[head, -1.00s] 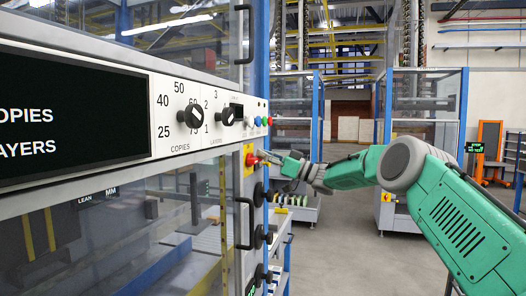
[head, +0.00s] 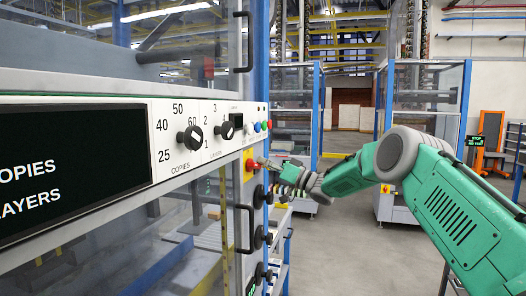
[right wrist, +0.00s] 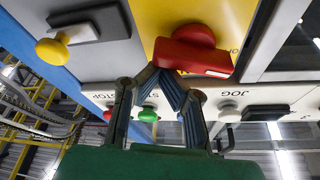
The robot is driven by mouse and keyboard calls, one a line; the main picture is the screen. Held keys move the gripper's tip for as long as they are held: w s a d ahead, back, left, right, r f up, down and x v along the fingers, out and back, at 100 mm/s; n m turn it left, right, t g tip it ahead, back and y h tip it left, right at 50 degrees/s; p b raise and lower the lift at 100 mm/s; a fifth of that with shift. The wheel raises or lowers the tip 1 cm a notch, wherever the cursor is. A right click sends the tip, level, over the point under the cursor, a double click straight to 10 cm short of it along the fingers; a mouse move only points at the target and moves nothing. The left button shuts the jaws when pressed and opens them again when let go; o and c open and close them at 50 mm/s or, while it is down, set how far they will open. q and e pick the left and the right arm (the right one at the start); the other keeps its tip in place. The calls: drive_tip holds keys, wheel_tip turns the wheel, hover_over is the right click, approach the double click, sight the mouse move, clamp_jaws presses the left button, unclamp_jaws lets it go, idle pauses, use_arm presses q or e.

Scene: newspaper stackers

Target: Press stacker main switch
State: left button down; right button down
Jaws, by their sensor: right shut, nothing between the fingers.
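The stacker main switch is a red rotary handle (head: 249,164) on a yellow plate, at the right end of the stacker's front panel in the head view. In the right wrist view the red handle (right wrist: 196,52) is large at the top, on its yellow plate (right wrist: 165,18). My right gripper (head: 264,163) is shut and empty, with its tips just right of the switch. In the right wrist view the closed fingertips (right wrist: 164,74) are close below and left of the handle; I cannot tell whether they touch it. My left gripper is not in view.
The panel carries black dials (head: 190,139) and small coloured buttons (head: 257,127). Black door handles (head: 245,228) stick out below. The right wrist view shows a yellow knob (right wrist: 52,50) and a green button (right wrist: 148,114). Open floor (head: 340,240) lies to the right.

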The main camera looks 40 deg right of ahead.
drive_tip(key=shift+s+a+f+m+h+p, duration=0.1)
drive_tip(key=shift+f+m+h+p, duration=0.5)
drive_tip(key=shift+m+p, duration=0.85)
drive_tip(key=shift+s+a+f+m+h+p, duration=0.1)
drive_tip(key=shift+f+m+h+p, duration=0.55)
drive_tip(key=shift+m, duration=1.3)
drive_tip(key=shift+a+f+m+h+p, duration=0.1)
drive_tip(key=shift+f+m+h+p, duration=0.25)
drive_tip(key=shift+m+h+p, duration=0.8)
drive_tip(key=shift+m+y, duration=0.4)
drive_tip(key=shift+m, duration=0.15)
drive_tip(key=shift+s+a+f, duration=0.15)
drive_tip(key=shift+f, duration=0.05)
drive_tip(key=v, duration=1.2)
drive_tip(key=shift+d, duration=0.4)
drive_tip(key=shift+a+r, duration=0.15)
drive_tip(key=shift+a, duration=0.1)
